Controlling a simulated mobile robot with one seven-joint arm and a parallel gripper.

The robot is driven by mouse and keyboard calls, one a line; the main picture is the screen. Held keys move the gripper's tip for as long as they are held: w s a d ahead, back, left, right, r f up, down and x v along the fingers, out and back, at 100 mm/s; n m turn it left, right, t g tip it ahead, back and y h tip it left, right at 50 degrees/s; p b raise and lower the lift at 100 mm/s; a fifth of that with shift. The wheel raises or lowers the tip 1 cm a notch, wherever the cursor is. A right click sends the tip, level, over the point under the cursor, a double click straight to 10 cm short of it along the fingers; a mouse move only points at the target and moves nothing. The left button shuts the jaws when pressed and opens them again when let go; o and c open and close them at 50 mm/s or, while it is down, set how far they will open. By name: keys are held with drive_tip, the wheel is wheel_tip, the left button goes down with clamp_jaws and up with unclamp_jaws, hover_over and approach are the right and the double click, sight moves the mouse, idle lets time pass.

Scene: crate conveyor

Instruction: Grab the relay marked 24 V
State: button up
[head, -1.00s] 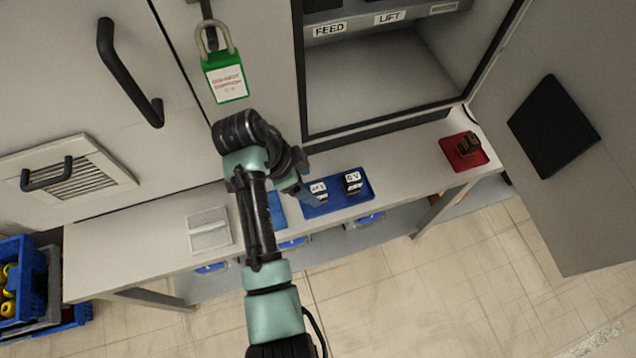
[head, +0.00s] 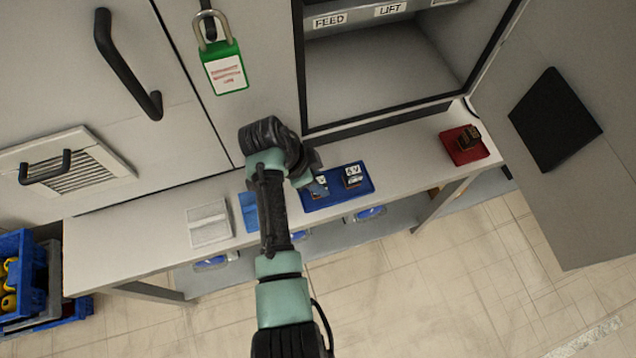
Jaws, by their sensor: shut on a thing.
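Two dark relays with white labels are at the blue tray (head: 338,201) on the bench. My gripper (head: 315,186) is at the left relay (head: 320,181) and shut on it. That relay's label is partly covered and too small to read surely now. The right relay (head: 352,177) stands free on the tray, a small gap from my gripper; its label looks like "6 V". I cannot tell whether the held relay still touches the tray. My wrist hides part of the view left of it.
A red tray (head: 463,158) with a dark relay-like block (head: 468,138) lies at the bench's right end. A whitish flat box (head: 208,224) and another blue piece (head: 248,212) are left. The open cabinet (head: 375,75), a green padlock (head: 224,72) and an open door (head: 560,200) surround the bench.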

clamp_jaws()
